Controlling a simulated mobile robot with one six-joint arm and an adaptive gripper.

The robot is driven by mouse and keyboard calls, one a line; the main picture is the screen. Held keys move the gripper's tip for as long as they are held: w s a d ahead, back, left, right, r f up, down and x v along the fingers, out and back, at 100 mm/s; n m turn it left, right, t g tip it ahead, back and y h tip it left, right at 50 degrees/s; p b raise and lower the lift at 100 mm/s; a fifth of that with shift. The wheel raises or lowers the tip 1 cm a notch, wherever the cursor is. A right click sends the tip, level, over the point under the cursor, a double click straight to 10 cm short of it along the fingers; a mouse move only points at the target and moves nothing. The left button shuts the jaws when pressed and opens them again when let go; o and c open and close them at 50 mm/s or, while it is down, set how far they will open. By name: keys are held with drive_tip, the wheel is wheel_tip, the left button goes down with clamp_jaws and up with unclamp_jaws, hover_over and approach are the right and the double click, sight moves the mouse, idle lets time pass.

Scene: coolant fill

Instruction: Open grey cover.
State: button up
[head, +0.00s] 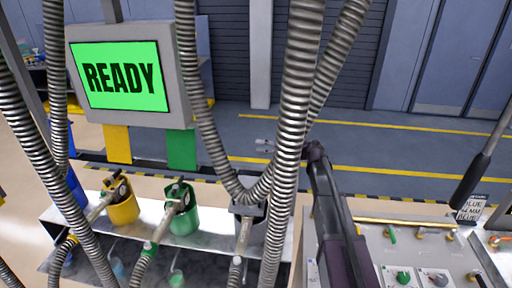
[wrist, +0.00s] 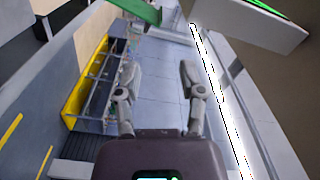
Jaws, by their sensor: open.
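My gripper (wrist: 158,82) is open and empty in the wrist view, with its two fingers apart over blue-grey floor. In the head view my gripper (head: 262,146) points left in mid-air, partly hidden behind the hoses. A grey holder (head: 244,210) with a grey nozzle (head: 243,236) stands on the metal bench below it, mostly behind hoses. I cannot make out a grey cover for certain in either view.
A yellow holder (head: 123,209) and a green holder (head: 184,217) stand on the metal bench (head: 152,213), each with a nozzle. Ribbed metal hoses (head: 295,110) hang across the front. A screen (head: 122,75) reads READY. A control panel (head: 412,262) is at right.

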drive_tip(key=d, duration=0.9)
drive_tip(key=shift+s+d, duration=0.25)
drive_tip(key=shift+s, duration=0.2)
drive_tip(key=s+d+f+m+g+h+b, duration=0.1)
drive_tip(key=s+f+h+b, duration=0.2)
drive_tip(key=s+f+h, duration=0.35)
drive_tip(key=s+f+h+b, duration=0.25)
drive_tip(key=s+f, duration=0.45)
drive_tip(key=f, duration=0.5)
drive_tip(key=s+d+f+m+h+b, duration=0.1)
drive_tip(key=s+d+f+h+b, duration=0.2)
drive_tip(key=s+d+f+h, duration=0.6)
drive_tip(key=shift+s+d+m+g, duration=0.3)
drive_tip(key=shift+s+d, duration=0.2)
drive_tip(key=shift+s, duration=0.25)
